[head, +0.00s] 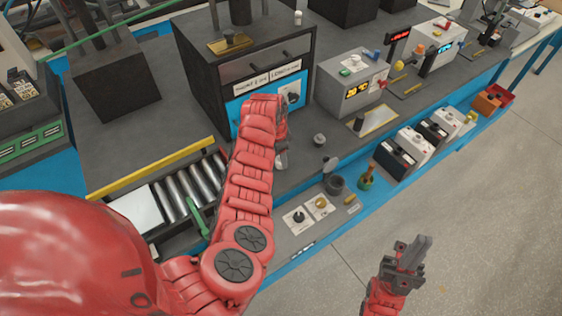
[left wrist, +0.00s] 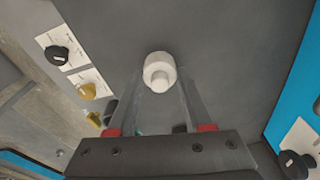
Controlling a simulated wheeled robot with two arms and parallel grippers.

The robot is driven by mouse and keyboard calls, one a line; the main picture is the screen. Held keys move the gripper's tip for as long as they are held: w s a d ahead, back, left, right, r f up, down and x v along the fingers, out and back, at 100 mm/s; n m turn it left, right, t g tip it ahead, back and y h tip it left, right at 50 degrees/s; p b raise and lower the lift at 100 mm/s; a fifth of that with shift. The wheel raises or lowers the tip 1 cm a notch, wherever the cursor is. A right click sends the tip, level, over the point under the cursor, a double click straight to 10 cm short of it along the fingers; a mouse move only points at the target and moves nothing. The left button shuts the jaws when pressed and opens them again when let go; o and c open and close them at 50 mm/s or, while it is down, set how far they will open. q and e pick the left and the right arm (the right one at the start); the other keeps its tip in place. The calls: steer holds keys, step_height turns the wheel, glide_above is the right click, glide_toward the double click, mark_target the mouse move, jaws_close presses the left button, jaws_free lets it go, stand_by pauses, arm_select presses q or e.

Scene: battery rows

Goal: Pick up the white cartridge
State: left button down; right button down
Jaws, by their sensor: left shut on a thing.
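The white cartridge (left wrist: 159,72) shows in the left wrist view as a short round white piece with a narrower end. It sits between the fingertips of my left gripper (left wrist: 160,88), which is shut on it. The dark bench top lies behind it. In the head view my left arm hides most of this gripper, and only a pale bit (head: 281,160) shows beside the arm. I cannot tell how far the cartridge is from the bench. My right gripper (head: 412,252) hangs over the floor, away from the bench; its finger gap is unclear.
A dark machine with a blue front panel (head: 235,108) stands behind my left arm. Several black and white batteries (head: 394,160) line the right side. A roller track (head: 182,188) lies left.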

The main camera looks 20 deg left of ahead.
arm_select(q)
steer(key=shift+r, duration=0.1)
step_height(320, 180, up, 6)
steer(key=b, duration=0.3)
step_height(320, 180, up, 4)
steer(key=shift+f+p, duration=0.1)
steer(key=shift+p, duration=0.2)
step_height(320, 180, up, 6)
steer(key=p, duration=0.6)
